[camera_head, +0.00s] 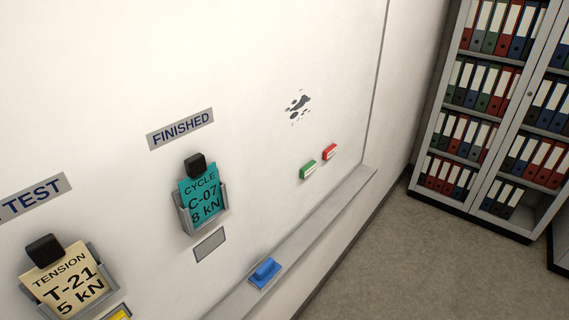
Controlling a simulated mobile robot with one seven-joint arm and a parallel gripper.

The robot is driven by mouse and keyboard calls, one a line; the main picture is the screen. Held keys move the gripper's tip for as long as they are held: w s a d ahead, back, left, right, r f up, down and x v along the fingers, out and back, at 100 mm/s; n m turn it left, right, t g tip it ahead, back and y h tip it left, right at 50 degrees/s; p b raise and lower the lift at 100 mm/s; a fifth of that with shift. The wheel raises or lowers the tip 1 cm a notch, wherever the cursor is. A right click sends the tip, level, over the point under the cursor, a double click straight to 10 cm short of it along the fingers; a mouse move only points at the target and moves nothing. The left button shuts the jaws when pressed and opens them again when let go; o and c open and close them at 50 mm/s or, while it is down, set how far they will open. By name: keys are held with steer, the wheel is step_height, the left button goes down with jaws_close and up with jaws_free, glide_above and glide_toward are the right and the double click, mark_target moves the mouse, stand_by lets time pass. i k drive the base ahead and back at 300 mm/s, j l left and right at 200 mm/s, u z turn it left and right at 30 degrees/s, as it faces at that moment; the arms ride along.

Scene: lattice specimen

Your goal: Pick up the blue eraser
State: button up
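The blue eraser (265,272) lies on the grey ledge (318,221) that runs along the bottom of the whiteboard (290,55). It has a darker blue raised grip on top. It shows whole, with nothing in front of it. My gripper is not in view, so its place relative to the eraser cannot be seen.
A dark smudge (297,103) is higher up. Card holders (203,218) (70,293) hang at left. Binder shelves (478,110) stand at right. The floor (410,260) between is clear.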

mark_target(265, 274)
steer(key=i+l+u, duration=0.35)
steer(key=i+l, duration=0.25)
steer(key=i, duration=0.15)
